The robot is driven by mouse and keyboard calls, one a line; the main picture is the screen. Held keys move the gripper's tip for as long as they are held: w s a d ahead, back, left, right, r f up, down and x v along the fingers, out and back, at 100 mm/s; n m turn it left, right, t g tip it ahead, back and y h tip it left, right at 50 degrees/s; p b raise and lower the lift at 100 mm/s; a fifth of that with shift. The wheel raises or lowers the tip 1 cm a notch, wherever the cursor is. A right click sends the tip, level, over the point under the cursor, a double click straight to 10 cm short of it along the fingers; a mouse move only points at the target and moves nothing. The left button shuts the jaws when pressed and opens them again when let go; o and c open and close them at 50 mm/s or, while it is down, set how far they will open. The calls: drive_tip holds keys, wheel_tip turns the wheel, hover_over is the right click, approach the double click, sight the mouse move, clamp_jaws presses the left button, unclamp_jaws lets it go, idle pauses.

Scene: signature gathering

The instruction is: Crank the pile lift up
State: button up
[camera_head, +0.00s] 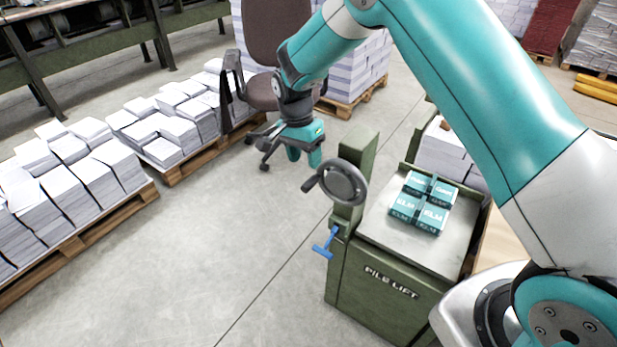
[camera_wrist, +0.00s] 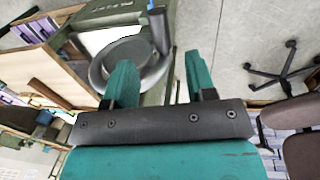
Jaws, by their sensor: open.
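The pile lift (camera_head: 385,290) is a green cabinet with its name on the front and a green post (camera_head: 357,150) at its left. A dark handwheel (camera_head: 344,185) with a crank handle (camera_head: 312,182) sits on the post; the handle points left. Four-part teal stacks marked ELM (camera_head: 432,214) lie on the grey top plate (camera_head: 385,237). My gripper (camera_head: 305,158) is open and empty, just above and left of the handwheel. In the wrist view, the handwheel (camera_wrist: 122,60) and its handle (camera_wrist: 158,32) show beyond my open fingers (camera_wrist: 157,75), partly hidden by the left one.
A blue T-shaped handle (camera_head: 326,244) sticks out below the handwheel. An office chair (camera_head: 277,40) stands behind my gripper. Pallets of paper stacks (camera_head: 95,165) line the left, with more paper behind the lift. The floor (camera_head: 220,260) left of the lift is clear.

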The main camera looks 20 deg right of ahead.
sight(309, 181)
drive_tip(key=f, duration=0.5)
drive_tip(key=s+f+p, duration=0.1)
drive_tip(key=f, duration=0.1)
drive_tip(key=shift+d+f, duration=0.2)
drive_tip(key=shift+d, duration=0.15)
clamp_jaws()
